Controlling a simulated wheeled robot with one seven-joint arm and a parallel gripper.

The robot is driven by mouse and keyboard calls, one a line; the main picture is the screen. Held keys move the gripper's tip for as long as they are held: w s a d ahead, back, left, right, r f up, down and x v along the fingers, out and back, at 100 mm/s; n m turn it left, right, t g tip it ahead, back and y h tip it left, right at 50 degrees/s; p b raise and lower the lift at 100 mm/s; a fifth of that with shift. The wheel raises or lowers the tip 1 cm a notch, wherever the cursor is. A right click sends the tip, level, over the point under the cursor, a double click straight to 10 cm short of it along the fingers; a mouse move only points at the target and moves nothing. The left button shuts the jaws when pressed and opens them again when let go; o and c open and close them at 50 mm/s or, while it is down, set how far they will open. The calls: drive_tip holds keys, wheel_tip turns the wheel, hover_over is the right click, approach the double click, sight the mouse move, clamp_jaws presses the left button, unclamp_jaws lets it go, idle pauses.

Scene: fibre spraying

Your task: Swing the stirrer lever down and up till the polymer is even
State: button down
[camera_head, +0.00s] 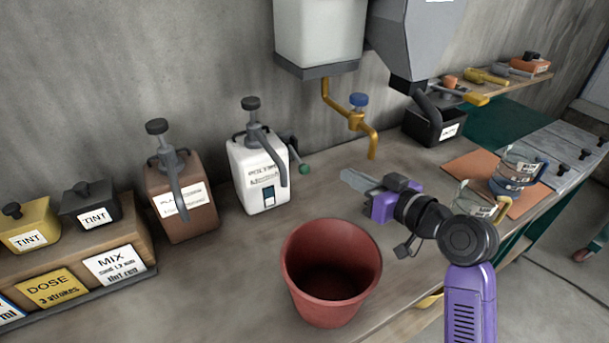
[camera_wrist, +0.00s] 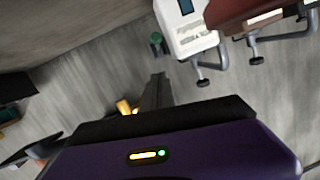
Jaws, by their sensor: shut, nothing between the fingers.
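The white polymer canister (camera_head: 258,178) stands on the bench against the wall, with a black pump on top and a small window low on its front. The polymer inside is hidden.
A red bucket (camera_head: 330,268) stands in front of my gripper. A brown canister (camera_head: 181,200) is left of the white one. A brass tap (camera_head: 358,120) hangs above my gripper. Glass cups (camera_head: 523,165) stand at the right.

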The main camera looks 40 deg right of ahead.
drive_tip(key=p, duration=0.2)
hover_over(308, 171)
drive_tip(key=d+f+v, duration=0.1)
drive_tip(key=v, duration=0.3)
drive_tip(key=f, duration=0.1)
drive_tip(key=shift+w+a+f+p, duration=0.1)
drive_tip(key=shift+w+f, duration=0.1)
drive_tip(key=shift+f, duration=0.45)
drive_tip(key=shift+w+a+f+p, duration=0.1)
drive_tip(key=shift+w+f, duration=0.15)
drive_tip(key=shift+f, duration=0.35)
drive_tip(key=shift+w+a+f+p, duration=0.1)
drive_tip(key=shift+w+a+f, duration=0.1)
drive_tip(key=shift+f, duration=0.45)
wheel_tip(308, 171, down, 2)
drive_tip(key=t+b, duration=0.1)
drive_tip(key=b, duration=0.5)
drive_tip(key=shift+f+b, duration=0.1)
drive_tip(key=shift+b, duration=0.2)
drive_tip(key=shift+w+d+f+b, duration=0.1)
drive_tip(key=shift+w+f+b, duration=0.1)
drive_tip(key=shift+f+b, duration=0.7)
drive_tip(key=shift+r, duration=0.3)
